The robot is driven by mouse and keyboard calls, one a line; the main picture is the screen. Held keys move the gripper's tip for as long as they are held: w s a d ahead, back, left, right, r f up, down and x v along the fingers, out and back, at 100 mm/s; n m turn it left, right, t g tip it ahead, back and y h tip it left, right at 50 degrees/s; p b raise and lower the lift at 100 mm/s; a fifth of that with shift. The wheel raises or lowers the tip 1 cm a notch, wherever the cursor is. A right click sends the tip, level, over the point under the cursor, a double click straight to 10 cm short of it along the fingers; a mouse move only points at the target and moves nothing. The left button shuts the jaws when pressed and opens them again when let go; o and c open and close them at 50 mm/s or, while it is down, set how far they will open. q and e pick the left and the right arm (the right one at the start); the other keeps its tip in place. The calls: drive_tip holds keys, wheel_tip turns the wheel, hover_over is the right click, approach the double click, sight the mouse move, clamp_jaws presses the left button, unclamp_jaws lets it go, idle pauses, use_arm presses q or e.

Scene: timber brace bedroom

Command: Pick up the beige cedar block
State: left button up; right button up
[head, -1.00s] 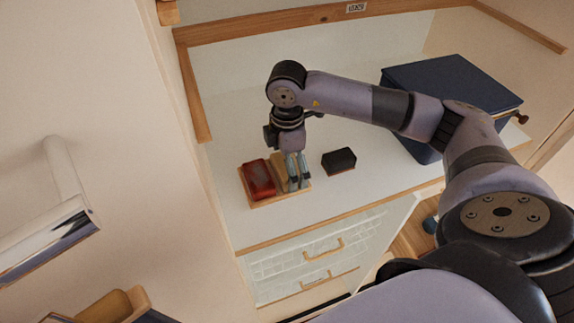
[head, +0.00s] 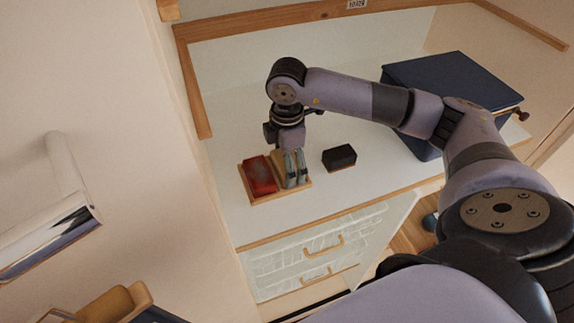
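The beige cedar block (head: 279,172) is on a small wooden tray (head: 265,199) on the white counter, beside a red block (head: 260,176). My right gripper (head: 296,183) points down at the block, with its two grey fingers close together in front of it. The fingers hide part of the block, so I cannot tell whether they grip it or only stand beside it. My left gripper is not in view.
A black block (head: 339,157) lies on the counter just right of the tray. Wooden edging and drawers (head: 300,262) border the counter. The counter front right of the tray is clear.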

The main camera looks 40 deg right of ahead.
drive_tip(key=shift+r+b, duration=0.35)
drive_tip(key=shift+r, duration=0.05)
wheel_tip(320, 180, up, 2)
drive_tip(key=shift+w+r+b, duration=0.1)
drive_tip(key=shift+r+b, duration=0.05)
drive_tip(key=shift+b, duration=0.55)
drive_tip(key=s+b, duration=0.5)
drive_tip(key=s, duration=0.1)
drive_tip(key=s+b, duration=0.4)
drive_tip(key=s, duration=0.2)
drive_tip(key=s+b, duration=0.5)
drive_tip(key=s, duration=0.1)
drive_tip(key=shift+d+r+b, duration=0.15)
drive_tip(key=shift+d+b, duration=0.15)
drive_tip(key=shift+d, duration=0.05)
